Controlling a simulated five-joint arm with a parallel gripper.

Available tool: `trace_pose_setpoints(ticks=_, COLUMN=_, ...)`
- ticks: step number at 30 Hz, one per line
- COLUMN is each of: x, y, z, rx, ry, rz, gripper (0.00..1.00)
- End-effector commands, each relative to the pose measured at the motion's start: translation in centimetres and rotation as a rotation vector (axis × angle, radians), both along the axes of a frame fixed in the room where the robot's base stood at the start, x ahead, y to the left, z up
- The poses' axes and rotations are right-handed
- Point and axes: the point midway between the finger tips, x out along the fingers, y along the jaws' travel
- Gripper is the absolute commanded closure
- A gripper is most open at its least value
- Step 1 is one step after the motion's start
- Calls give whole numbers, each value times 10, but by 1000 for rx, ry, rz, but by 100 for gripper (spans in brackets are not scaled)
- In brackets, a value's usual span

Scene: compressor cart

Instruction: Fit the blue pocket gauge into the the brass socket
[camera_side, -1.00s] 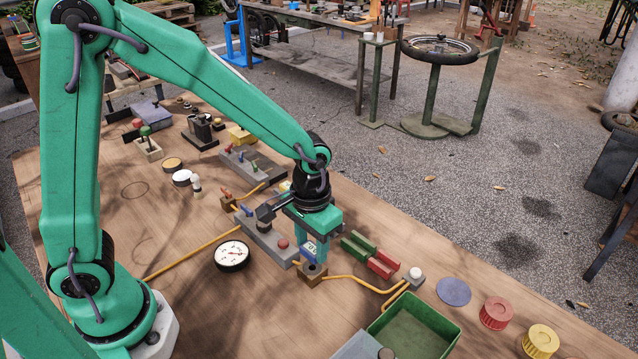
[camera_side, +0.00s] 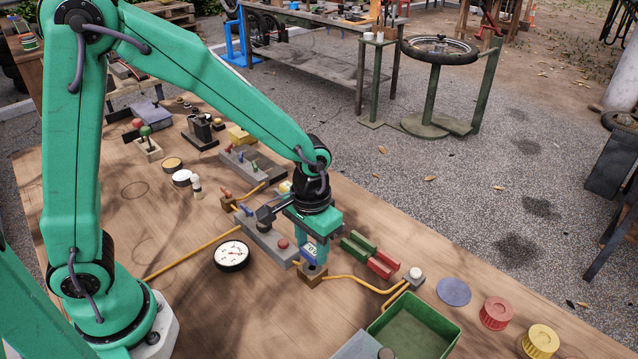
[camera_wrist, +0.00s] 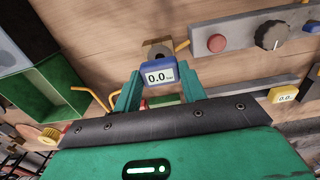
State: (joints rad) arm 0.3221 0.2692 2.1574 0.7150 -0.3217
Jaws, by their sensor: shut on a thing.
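The blue pocket gauge (camera_side: 310,252), a small box with a pale display, is upright between the fingers of my gripper (camera_side: 316,245). The wrist view shows the gauge (camera_wrist: 158,74) reading 0.0, with a green finger on each side. The brass socket (camera_side: 313,276) is a small block on the table, directly below the gauge in the side view. In the wrist view the socket (camera_wrist: 156,48) shows just beyond the gauge, with a dark opening in its top. The gauge's lower end is at or just over the socket's top; I cannot tell whether it has entered.
A grey panel with a red button (camera_side: 283,244) is close on the left. Green and red blocks (camera_side: 381,264) lie on the right, with an orange cable (camera_side: 350,279) nearby. A green tray (camera_side: 452,337) stands in front. A round dial (camera_side: 232,255) lies left, with bare wood around it.

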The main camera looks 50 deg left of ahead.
Motion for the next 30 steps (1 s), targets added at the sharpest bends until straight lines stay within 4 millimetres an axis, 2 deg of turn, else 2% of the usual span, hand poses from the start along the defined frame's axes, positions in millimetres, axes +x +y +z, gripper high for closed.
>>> trace_pose_setpoints(ticks=30, x=0, y=0, z=-6, rx=0, ry=1, rz=0, gripper=82)
